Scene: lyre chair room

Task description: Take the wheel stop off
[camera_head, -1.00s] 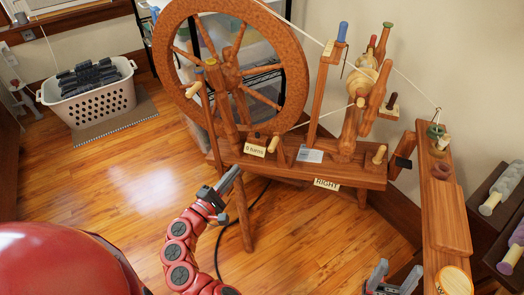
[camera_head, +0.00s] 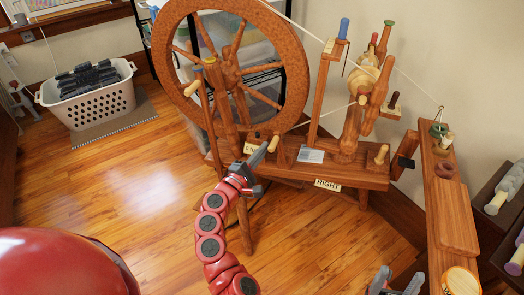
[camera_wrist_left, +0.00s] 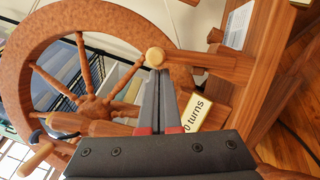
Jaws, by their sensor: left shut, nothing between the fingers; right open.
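The spinning wheel (camera_head: 293,30) stands on a wooden bench (camera_head: 350,178). A short wooden peg with a pale round knob (camera_head: 274,144) sits by the wheel's lower rim; I cannot tell for sure that it is the wheel stop. In the left wrist view the knob (camera_wrist_left: 155,57) lies just beyond my fingertips, and whether they touch it is unclear. My left gripper (camera_head: 262,154) is shut and empty beside this peg, partly covering a turns label, which reads "0 turns" in the left wrist view (camera_wrist_left: 195,113). My right gripper (camera_head: 396,278) is open and empty, low at the right.
A "RIGHT" label (camera_head: 327,184) is on the bench front and a white card (camera_head: 311,155) lies on top. A long wooden stand (camera_head: 452,215) is at right, with spools (camera_head: 497,203) beyond. A white basket (camera_head: 103,105) stands far left. The floor between is clear.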

